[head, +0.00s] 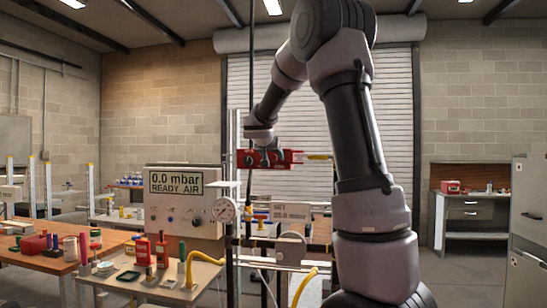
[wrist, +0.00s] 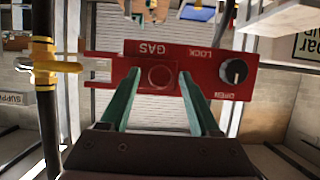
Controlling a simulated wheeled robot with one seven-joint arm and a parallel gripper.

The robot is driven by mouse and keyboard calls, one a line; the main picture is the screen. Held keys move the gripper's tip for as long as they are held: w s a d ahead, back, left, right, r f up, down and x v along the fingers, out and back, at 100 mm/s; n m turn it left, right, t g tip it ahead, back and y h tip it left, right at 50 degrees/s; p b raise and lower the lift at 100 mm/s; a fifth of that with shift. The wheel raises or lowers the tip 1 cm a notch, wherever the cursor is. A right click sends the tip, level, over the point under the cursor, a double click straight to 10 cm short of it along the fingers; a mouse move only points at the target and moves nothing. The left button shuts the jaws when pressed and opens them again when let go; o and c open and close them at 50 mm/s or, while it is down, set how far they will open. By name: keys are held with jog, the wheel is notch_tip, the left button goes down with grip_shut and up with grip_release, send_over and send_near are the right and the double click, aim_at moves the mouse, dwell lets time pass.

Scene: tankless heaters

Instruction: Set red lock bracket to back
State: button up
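The red lock bracket (wrist: 208,55) is a flat red plate marked GAS, LOCK and OPEN, upside down in the wrist view. It has a black round knob (wrist: 235,71) and a raised middle block with a ring. My gripper (wrist: 159,75) has its two green fingers on either side of that block, seemingly touching its sides. Two thin red prongs reach from the bracket towards a yellow valve (wrist: 60,67) on a dark vertical pipe. In the head view the bracket (head: 295,157) is in front of the shutter, with my gripper (head: 265,158) at it.
A console (head: 184,200) reading 0.0 mbar and READY AIR stands left of the bracket, with a round gauge (head: 225,210). Below the bracket is a bench with heater parts and yellow hoses. A side table (head: 190,268) holds small bottles and tools.

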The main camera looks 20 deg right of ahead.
jog(key=v, duration=1)
jog(key=shift+s+a+r, duration=0.15)
jog(key=shift+s+a, duration=0.05)
jog(key=shift+s, duration=0.1)
jog(key=shift+s, duration=0.1)
